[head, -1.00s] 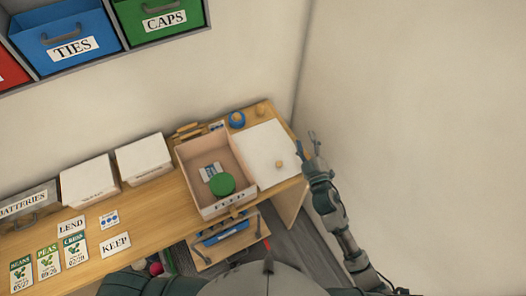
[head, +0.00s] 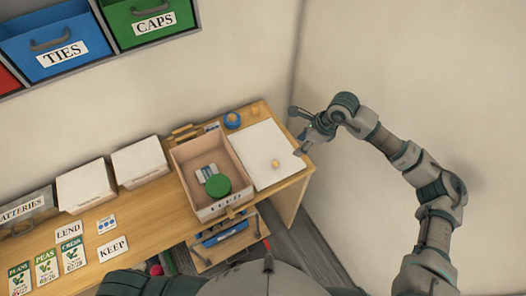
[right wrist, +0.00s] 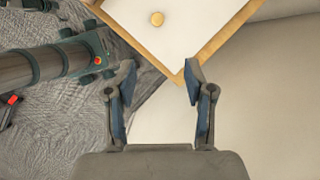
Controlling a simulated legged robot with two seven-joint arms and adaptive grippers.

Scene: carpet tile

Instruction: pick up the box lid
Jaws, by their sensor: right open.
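The box lid (head: 262,143) is a flat white square panel with a small round wooden knob (head: 275,163). It lies on the right end of the wooden desk, beside an open box (head: 222,207). In the right wrist view the lid (right wrist: 203,16) shows at the top, with its knob near its corner. My right gripper (head: 298,132) is open and empty, just off the lid's right side. In the right wrist view its two fingers (right wrist: 160,72) are spread, with the lid beyond them. My left gripper is not in view.
The open box holds a green round thing (head: 217,185) and a pale card. A blue ring (head: 232,120) sits behind the lid. Two white boxes (head: 139,162) and cards stand or lie further left. A bare wall (head: 400,60) rises close on the right.

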